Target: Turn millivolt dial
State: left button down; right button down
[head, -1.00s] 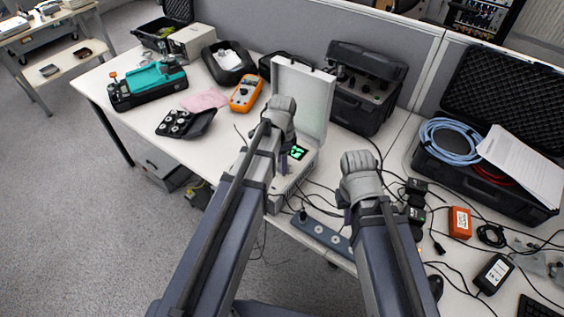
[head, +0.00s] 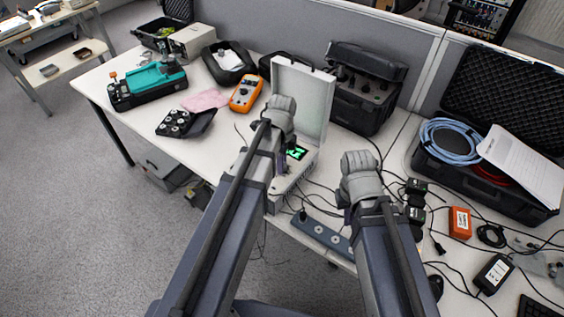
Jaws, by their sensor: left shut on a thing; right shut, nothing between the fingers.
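The calibrator is a white case (head: 303,101) with its lid standing open on the desk, and a lit green display (head: 297,152) shows on its panel. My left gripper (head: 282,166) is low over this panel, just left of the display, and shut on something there. My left arm and wrist cover that part of the panel, so the millivolt dial itself is hidden. My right gripper (head: 347,203) is to the right of the case, apart from it, shut and empty; its fingertips are mostly hidden by the wrist.
An orange multimeter (head: 246,93) and a black tray of round parts (head: 178,123) lie left of the case. A black equipment case (head: 362,105) stands behind right. A power strip (head: 322,235) and loose cables lie at the front edge. A case with blue cable (head: 450,140) is far right.

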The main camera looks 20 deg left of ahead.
pick_arm(q)
jog(key=shift+s, duration=0.1)
jog(key=shift+c, duration=2.1)
grip_release()
notch_tip(320, 180, up, 8)
jog(key=p, duration=0.8)
jog(key=shift+f, duration=0.1)
